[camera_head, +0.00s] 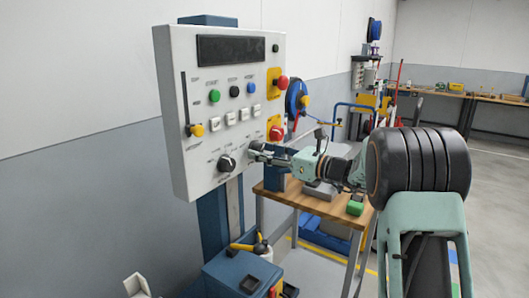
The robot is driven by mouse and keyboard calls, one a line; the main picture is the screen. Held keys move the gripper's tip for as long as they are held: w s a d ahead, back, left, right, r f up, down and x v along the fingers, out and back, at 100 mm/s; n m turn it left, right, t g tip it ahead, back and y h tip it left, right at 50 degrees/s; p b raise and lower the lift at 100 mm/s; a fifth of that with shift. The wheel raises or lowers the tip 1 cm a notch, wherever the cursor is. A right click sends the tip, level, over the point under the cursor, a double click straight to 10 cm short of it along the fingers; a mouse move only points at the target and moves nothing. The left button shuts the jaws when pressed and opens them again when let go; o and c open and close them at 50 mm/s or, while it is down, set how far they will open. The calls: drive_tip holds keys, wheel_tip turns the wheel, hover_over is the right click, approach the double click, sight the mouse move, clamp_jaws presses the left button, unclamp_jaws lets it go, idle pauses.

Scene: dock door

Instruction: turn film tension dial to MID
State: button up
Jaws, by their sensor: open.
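The film tension dial (227,163) appears to be the round black knob low on the light grey control panel (175,95). Small labels surround it, but they are too small to read, so its setting cannot be told. My gripper (254,152) is just right of the dial, close to the panel face, with its fingers pointing left toward it. The jaws are open and nothing shows between them. I cannot tell whether a fingertip touches the panel or the dial.
The panel also carries a yellow slider knob (197,130), green button (214,96), several white switches and red knobs (277,133) on yellow plates. Open floor lies at right.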

drive_tip(key=shift+c, duration=0.7)
drive_tip(key=c, duration=1)
drive_tip(key=shift+f+n+b, duration=0.1)
drive_tip(key=shift+n+b, duration=0.2)
drive_tip(key=shift+b, duration=0.2)
drive_tip(key=n+b, duration=1.5)
drive_tip(key=b, duration=0.2)
drive_tip(key=shift+w+d+b, duration=0.1)
drive_tip(key=shift+b, duration=0.25)
drive_tip(key=shift+r+n, duration=0.2)
drive_tip(key=shift+n, duration=0.1)
